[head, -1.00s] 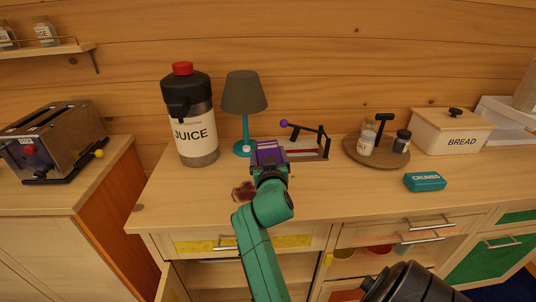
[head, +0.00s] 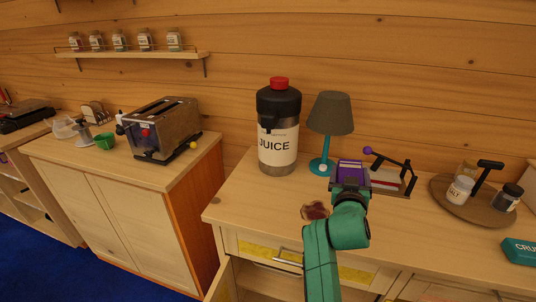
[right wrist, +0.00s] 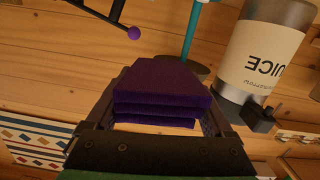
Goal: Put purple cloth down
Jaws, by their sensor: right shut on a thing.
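The folded purple cloth (head: 351,167) is between the fingers of my right gripper (head: 350,181), over the wooden counter between the teal lamp and the lever device. In the right wrist view the cloth (right wrist: 158,92) shows as a stack of purple layers, with the dark fingers of my right gripper (right wrist: 160,122) shut on its sides. I cannot tell whether the cloth touches the counter. My left gripper is not in view.
Close around are the lamp (head: 329,116), the juice jug (head: 278,148) and the lever device (head: 393,180). A brown-red patch (head: 315,210) lies on the counter (head: 263,205) beside my arm. A round tray (head: 450,207) with shakers stands to the right. The toaster (head: 160,128) is on another cabinet.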

